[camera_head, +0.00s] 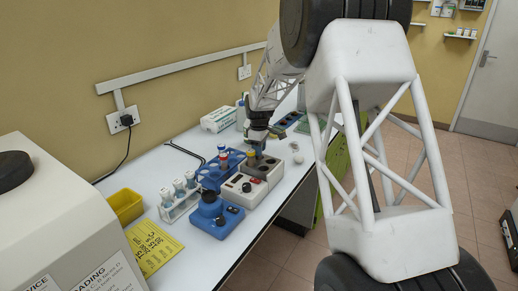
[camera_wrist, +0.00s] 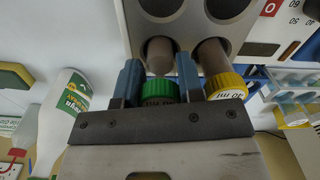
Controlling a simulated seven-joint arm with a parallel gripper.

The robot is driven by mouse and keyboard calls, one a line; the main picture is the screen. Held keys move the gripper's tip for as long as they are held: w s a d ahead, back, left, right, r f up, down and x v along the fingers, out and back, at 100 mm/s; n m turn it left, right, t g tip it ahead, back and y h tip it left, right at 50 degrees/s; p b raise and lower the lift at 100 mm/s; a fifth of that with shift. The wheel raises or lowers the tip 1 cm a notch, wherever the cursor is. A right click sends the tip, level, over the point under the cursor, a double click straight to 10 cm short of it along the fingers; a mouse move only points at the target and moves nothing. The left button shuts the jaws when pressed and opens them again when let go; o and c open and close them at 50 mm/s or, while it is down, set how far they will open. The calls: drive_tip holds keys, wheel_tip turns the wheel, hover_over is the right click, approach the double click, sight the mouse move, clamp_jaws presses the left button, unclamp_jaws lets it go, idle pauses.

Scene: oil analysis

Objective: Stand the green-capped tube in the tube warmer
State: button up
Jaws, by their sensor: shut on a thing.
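My gripper (camera_wrist: 156,85) is shut on the green-capped tube (camera_wrist: 159,62), its blue fingers on either side of the green cap (camera_wrist: 159,91). The tube's brown lower end lines up with a dark round hole of the tube warmer (camera_wrist: 193,48); how deep it sits I cannot tell. A yellow-capped tube (camera_wrist: 222,82) stands in the hole beside it, close to one finger. In the head view the warmer (camera_head: 240,191) is a pale box with a dark top, and my gripper (camera_head: 257,146) is over its far end. The green cap is not clear there.
A blue round-topped device (camera_head: 211,210) sits in front. A yellow bin (camera_head: 124,206) is farther left. A green-labelled bottle (camera_wrist: 75,88) shows in the wrist view.

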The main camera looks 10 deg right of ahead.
drive_tip(key=o, duration=1)
drive_tip(key=shift+r, duration=0.1)
drive_tip(key=shift+r, duration=3.85)
